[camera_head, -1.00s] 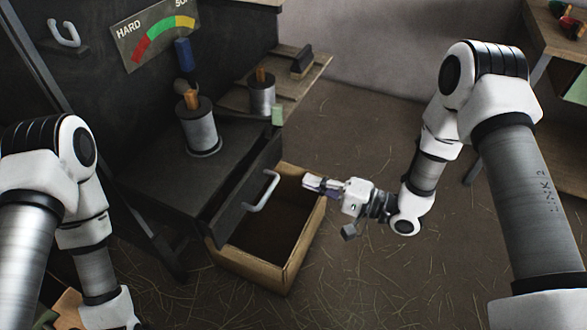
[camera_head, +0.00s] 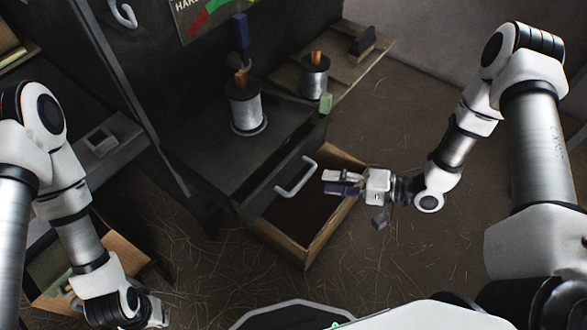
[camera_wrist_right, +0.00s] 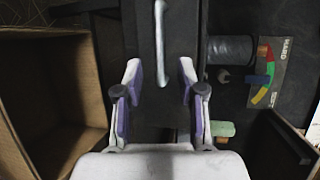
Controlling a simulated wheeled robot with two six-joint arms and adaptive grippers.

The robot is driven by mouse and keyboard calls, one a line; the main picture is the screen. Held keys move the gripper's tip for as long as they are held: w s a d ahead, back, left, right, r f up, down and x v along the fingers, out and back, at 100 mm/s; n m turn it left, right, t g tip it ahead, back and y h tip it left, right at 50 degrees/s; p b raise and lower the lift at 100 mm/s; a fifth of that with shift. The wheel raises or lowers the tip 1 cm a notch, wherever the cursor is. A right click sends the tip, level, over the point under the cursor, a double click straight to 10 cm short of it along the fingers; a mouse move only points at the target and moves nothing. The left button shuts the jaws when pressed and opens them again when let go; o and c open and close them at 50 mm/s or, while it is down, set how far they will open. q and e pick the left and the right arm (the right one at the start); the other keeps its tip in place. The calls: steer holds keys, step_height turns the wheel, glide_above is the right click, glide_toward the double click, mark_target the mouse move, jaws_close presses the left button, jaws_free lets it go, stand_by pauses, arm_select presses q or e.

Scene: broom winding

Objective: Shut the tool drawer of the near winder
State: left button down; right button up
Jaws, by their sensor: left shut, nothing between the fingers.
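The near winder's dark drawer front (camera_head: 268,192) carries a pale bar handle (camera_head: 295,177); I cannot tell exactly how far it stands out. The handle also shows upright at the top of the right wrist view (camera_wrist_right: 160,40). My right gripper (camera_head: 324,182) is open and empty, just right of the handle with its fingers pointing at it. In the right wrist view the fingertips (camera_wrist_right: 162,70) are spread either side of the drawer front, with the handle ahead between them. My left gripper (camera_head: 156,311) is low at the left, shut and partly hidden by its arm.
An open wooden box (camera_head: 303,257) lies directly below and right of the drawer front. The straw-strewn floor (camera_head: 400,130) at the right is clear.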

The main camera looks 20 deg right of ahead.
mark_target(303, 178)
steer(key=b+x, duration=0.2)
steer(key=x, duration=0.5)
steer(key=shift+f, duration=0.1)
steer(key=shift+w+a, duration=0.2)
steer(key=shift+a, duration=0.05)
jaws_close()
